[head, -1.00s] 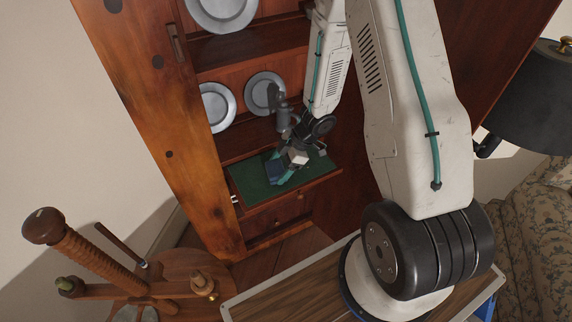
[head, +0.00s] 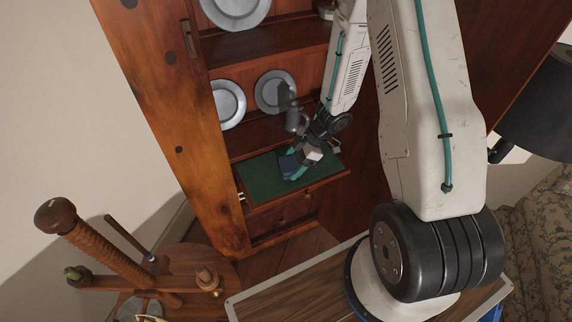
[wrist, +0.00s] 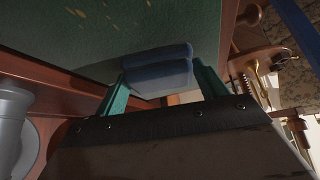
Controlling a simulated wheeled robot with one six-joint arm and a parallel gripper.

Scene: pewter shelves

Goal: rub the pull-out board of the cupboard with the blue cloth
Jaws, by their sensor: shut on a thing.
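The pull-out board (head: 258,181) of the cupboard is drawn out and has a green top. In the wrist view the board (wrist: 75,35) fills the top and carries several small pale yellowish specks. The blue cloth (head: 287,164) is a small folded pad near the middle of the board. My gripper (head: 293,169) is low over the board with its green fingers shut on the cloth. The wrist view shows the cloth (wrist: 157,72) between both fingertips, against or very close to the board; exact contact is hidden.
Pewter plates (head: 228,104) stand on the shelves behind the board. A grey object (wrist: 12,130) is close at left in the wrist view. A wooden spinning-wheel-like stand (head: 175,268) is at lower left. A dark lampshade (head: 540,110) and a patterned sofa (head: 535,215) are at right.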

